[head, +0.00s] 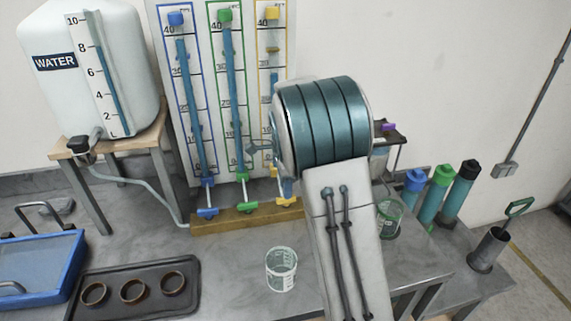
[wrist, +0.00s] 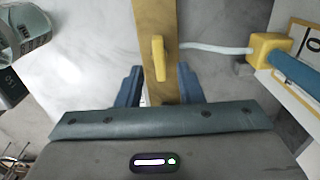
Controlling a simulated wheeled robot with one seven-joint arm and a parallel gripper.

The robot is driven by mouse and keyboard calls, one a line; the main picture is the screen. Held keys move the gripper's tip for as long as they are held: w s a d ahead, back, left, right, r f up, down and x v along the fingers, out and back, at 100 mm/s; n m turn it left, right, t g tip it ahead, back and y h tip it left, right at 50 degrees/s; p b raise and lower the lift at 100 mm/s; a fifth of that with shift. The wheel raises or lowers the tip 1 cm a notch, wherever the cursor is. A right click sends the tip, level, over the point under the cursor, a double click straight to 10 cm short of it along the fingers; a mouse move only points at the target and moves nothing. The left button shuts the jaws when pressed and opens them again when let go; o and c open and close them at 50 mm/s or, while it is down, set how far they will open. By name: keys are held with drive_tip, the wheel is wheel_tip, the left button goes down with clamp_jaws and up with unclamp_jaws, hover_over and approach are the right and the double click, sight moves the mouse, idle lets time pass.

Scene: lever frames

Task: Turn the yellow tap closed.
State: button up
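The yellow tap (head: 286,201) stands on the wooden beam at the foot of the yellow-framed column in the head view, partly close behind my arm. In the wrist view its yellow handle (wrist: 158,55) lies lengthwise along the beam, with a pale tube running right from it. My gripper (wrist: 158,72) is open, with one blue-grey finger on each side of the beam and the handle's lower end near the gap between them. I see no contact with the handle. My arm hides most of the gripper in the head view.
The blue tap (head: 207,212) and green tap (head: 246,205) sit left on the same wooden beam (head: 225,218). A clear beaker (head: 281,270) stands in front, a green-marked beaker (head: 390,216) to the right. A dark tray (head: 135,287) with cups lies at front left.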

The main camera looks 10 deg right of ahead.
wheel_tip(320, 180, up, 11)
drive_tip(key=shift+f, duration=0.2)
drive_tip(key=s+f+n+t, duration=0.3)
drive_tip(key=s+n, duration=1.5)
drive_tip(key=s, duration=1)
drive_tip(key=shift+s, duration=0.2)
drive_tip(key=shift+f, duration=0.1)
